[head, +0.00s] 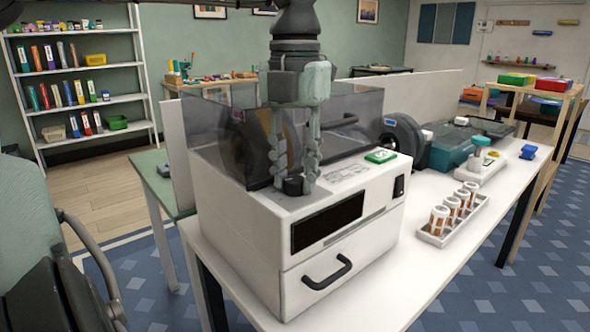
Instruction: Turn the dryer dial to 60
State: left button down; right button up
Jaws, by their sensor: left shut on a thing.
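The dryer (345,239) is a white box on the white table, with a smoky clear lid, a dark display, a drawer with a black handle and a black switch. Its dial (292,187) is a small black knob on the top front ledge. My left gripper (293,180) reaches down from above, with its fingers on both sides of the dial, shut on it. The fingers partly cover the dial, and I cannot read any scale or pointer. My right gripper is not in view.
A green label or button (380,157) sits on the dryer's top. To the right, a tray (452,229) holds several orange-and-white bottles. Behind it are a black spool (399,140) and a teal machine (449,148). A dark chair (50,270) stands at the left.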

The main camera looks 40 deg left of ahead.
pick_arm(q)
jog(key=m, duration=0.3)
jog(key=shift+m+p, duration=0.35)
jog(key=shift+m, duration=1.75)
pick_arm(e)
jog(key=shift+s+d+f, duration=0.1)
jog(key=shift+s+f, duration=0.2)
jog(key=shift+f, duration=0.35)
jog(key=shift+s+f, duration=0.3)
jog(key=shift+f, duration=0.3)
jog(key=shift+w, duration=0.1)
pick_arm(q)
jog(key=c, duration=1.2)
grip_release()
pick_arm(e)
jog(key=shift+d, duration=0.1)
